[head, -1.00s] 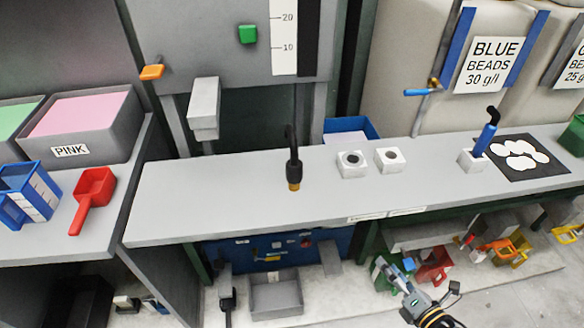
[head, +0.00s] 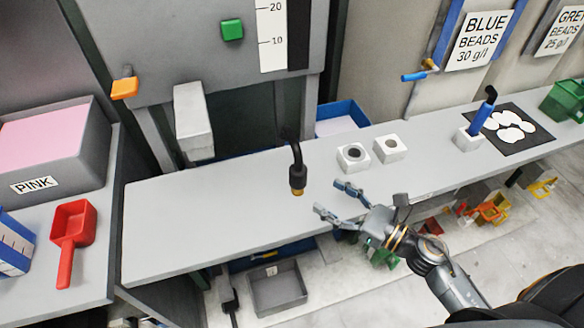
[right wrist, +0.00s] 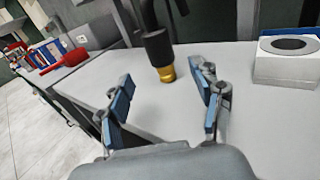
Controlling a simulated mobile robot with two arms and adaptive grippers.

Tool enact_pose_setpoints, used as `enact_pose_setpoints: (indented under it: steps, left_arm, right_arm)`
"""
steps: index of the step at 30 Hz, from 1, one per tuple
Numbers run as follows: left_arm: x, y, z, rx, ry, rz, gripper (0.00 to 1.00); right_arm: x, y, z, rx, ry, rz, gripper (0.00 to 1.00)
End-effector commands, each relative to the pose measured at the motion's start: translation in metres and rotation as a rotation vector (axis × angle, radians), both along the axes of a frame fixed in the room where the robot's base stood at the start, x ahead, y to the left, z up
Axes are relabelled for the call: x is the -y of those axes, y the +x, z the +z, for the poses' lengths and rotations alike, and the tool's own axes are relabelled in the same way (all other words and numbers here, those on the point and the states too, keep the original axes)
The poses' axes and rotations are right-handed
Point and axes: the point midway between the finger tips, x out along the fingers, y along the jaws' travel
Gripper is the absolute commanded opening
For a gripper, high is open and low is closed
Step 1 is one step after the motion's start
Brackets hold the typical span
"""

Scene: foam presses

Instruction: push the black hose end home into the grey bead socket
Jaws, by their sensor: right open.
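The black hose end (head: 298,177), a dark collar with a brass tip, hangs from a thin black hose over the grey bench. In the right wrist view the hose end (right wrist: 159,47) shows upper centre, beyond and between the fingers. My right gripper (head: 329,198) is open and empty, a little right of the hose end in the head view and apart from it. Two white socket blocks stand on the bench, the left block (head: 353,164) and the right block (head: 390,156); I cannot tell which is the grey bead socket. My left gripper is out of view.
A third white block (head: 465,143) holds an upright blue hose end (head: 482,117), beside a black mat (head: 528,143). A blue bin (head: 340,112) stands behind the bench. The bench (head: 200,220) is clear left of the hose. A red scoop (head: 72,232) lies on the left table.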

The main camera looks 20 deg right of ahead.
Motion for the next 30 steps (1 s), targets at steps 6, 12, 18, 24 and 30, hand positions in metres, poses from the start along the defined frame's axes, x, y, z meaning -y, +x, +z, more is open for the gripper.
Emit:
enact_pose_setpoints:
  steps: [6, 12, 18, 24, 30]
  left_arm:
    - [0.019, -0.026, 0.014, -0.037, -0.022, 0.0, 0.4]
    - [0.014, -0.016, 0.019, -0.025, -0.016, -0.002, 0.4]
    - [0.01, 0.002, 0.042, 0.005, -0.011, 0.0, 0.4]
    - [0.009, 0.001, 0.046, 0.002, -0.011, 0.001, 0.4]
    - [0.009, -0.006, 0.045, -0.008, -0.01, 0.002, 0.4]
  right_arm:
    - [-0.022, 0.031, 0.003, 0.0, 0.004, -0.001, 0.65]
    - [-0.03, 0.041, 0.003, -0.002, 0.002, -0.001, 0.65]
    - [-0.046, 0.064, 0.014, 0.0, 0.004, -0.001, 0.65]
    - [-0.058, 0.08, 0.009, -0.003, 0.002, -0.001, 0.65]
    - [-0.059, 0.081, 0.007, -0.003, 0.0, -0.001, 0.65]
